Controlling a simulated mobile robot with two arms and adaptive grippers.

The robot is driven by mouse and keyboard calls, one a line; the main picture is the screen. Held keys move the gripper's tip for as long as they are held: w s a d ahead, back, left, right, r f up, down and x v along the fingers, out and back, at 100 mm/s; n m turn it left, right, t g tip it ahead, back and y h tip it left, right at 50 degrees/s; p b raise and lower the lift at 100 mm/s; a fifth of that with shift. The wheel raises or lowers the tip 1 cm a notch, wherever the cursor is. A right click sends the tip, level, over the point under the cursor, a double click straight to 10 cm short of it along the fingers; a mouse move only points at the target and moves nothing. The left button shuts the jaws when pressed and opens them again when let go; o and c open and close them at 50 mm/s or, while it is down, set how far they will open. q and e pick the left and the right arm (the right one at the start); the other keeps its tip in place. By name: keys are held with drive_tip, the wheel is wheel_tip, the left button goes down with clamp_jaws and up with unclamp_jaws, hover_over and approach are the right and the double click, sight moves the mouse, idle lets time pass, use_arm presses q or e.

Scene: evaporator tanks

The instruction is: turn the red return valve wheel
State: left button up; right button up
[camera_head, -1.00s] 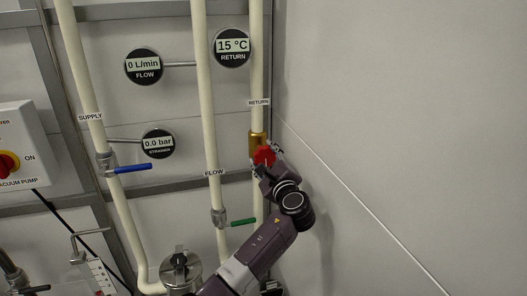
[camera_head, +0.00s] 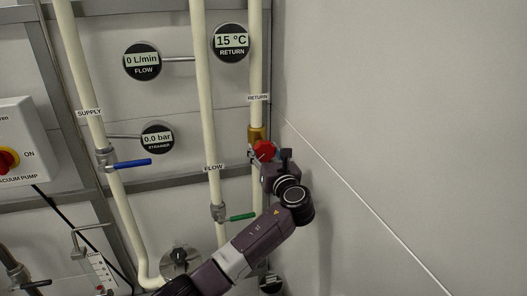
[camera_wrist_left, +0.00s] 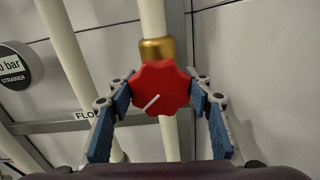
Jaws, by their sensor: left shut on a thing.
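The red return valve wheel (camera_head: 264,151) sits on the return pipe, just below a brass fitting (camera_head: 257,133). In the left wrist view the wheel (camera_wrist_left: 160,88) is lobed, with a white pointer mark running toward its lower left. My left gripper (camera_head: 268,157) has its fingers on either side of the wheel; in the left wrist view the left gripper (camera_wrist_left: 162,92) is shut on it, the blue-padded fingers at its left and right edges. My right gripper is not in view.
The return pipe (camera_head: 257,60) runs beside the corner of a bare right wall (camera_head: 400,130). To the left are the flow pipe (camera_head: 205,80) with a green lever (camera_head: 242,217) and the supply pipe (camera_head: 78,60) with a blue lever (camera_head: 133,164). The return gauge reads 15 °C (camera_head: 231,42).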

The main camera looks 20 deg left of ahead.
use_arm(q)
drive_tip(key=shift+f+m, duration=0.2)
drive_tip(key=shift+m, duration=1)
drive_tip(key=o, duration=1.2)
drive_tip(key=shift+r, duration=0.1)
drive_tip(key=shift+s+d, duration=0.1)
drive_tip(key=v, duration=1.1)
drive_tip(key=shift+s+d, duration=0.25)
drive_tip(key=shift+s, duration=0.05)
